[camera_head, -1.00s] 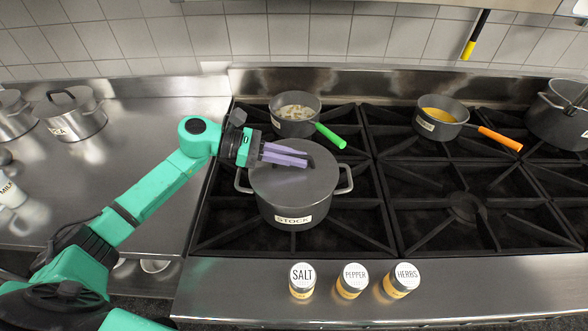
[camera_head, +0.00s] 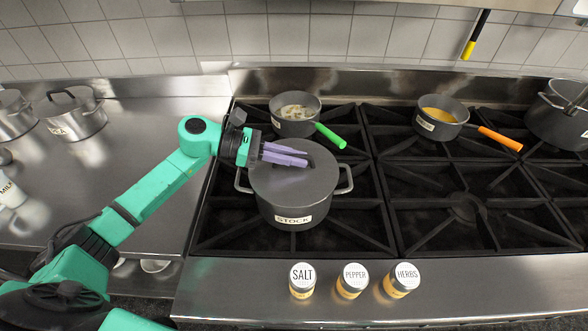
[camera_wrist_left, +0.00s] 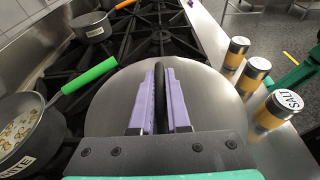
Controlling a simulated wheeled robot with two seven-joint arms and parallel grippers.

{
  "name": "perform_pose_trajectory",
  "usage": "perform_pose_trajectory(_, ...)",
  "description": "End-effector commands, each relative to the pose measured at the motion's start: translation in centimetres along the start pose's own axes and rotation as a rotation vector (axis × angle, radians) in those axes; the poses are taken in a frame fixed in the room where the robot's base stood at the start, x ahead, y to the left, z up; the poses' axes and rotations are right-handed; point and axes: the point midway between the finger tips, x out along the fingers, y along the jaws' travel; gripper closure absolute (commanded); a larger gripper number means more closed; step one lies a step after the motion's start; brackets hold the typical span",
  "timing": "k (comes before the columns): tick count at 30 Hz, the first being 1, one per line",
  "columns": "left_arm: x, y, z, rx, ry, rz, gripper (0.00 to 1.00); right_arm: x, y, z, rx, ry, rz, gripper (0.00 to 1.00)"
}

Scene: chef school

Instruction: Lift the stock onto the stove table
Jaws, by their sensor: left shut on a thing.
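The stock pot (camera_head: 300,212) is dark grey with a white STOCK label and two side handles. It stands upright with its lid (camera_head: 285,190) on, on the left front of the black stove grate. My left gripper (camera_head: 306,158) is over the lid, its purple fingers shut on the lid's black handle. In the left wrist view the lid (camera_wrist_left: 205,95) fills the middle, and the handle (camera_wrist_left: 159,75) lies between the purple fingers. My right gripper is not in view.
A green-handled pan (camera_head: 293,128) stands close behind the stock pot, and an orange-handled pan (camera_head: 437,130) at the back right. Salt (camera_head: 302,280), pepper (camera_head: 352,281) and herbs (camera_head: 401,280) jars line the front edge. Grates (camera_head: 470,205) right of the pot are clear.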

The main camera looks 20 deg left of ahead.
Motion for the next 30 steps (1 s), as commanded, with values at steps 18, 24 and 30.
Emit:
perform_pose_trajectory(18, -1.5, 0.1, 4.8, 0.011, -0.002, 0.002, 1.0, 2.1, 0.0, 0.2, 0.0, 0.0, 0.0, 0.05)
perform_pose_trajectory(24, -3.5, 0.0, 11.4, 0.013, -0.004, 0.004, 1.0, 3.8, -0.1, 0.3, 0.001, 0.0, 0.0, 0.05)
perform_pose_trajectory(30, -5.1, 0.0, 16.6, 0.007, -0.003, 0.003, 1.0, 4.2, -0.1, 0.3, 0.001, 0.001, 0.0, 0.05)
